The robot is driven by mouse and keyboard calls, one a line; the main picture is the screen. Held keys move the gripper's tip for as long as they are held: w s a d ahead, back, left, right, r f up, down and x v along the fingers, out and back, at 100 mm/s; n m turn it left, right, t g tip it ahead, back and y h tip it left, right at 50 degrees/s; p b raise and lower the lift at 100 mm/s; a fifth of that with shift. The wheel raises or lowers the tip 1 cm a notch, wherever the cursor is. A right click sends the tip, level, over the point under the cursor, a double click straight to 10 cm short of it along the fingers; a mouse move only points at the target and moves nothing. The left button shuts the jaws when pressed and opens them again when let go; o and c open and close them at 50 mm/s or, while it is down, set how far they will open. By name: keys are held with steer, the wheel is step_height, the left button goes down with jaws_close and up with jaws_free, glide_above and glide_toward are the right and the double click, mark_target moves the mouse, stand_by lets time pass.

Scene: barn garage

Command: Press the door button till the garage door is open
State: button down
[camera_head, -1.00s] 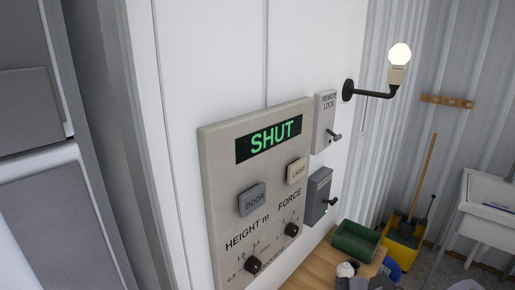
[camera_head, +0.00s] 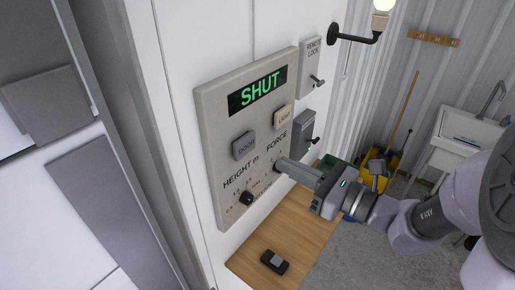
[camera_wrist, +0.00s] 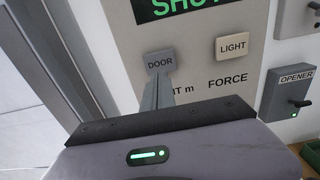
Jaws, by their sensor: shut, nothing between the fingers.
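The beige control panel (camera_head: 211,110) on the white wall reads SHUT in green on its display (camera_head: 258,90). The grey DOOR button (camera_head: 243,146) is below the display; it also shows in the wrist view (camera_wrist: 160,61). My gripper (camera_head: 281,163) is shut and empty, its tips pointing at the panel. In the head view the tips appear right of and below the DOOR button, in front of the FORCE knob area. In the wrist view the fingers (camera_wrist: 158,84) line up just under the button; I cannot tell the exact gap. The garage door is not identifiable.
The LIGHT button (camera_head: 282,117) is right of DOOR, with the HEIGHT knob (camera_head: 246,198) below. A REMOTE LOCK box (camera_head: 310,68) and OPENER box (camera_head: 303,134) stick out at the right. A black handheld device (camera_head: 274,262) lies on the wooden bench (camera_head: 250,265).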

mark_target(246, 146)
steer(key=p+x, duration=0.1)
steer(key=x, duration=0.7)
steer(key=shift+w+a, duration=0.15)
steer(key=shift+a, duration=0.1)
steer(key=shift+a, duration=0.1)
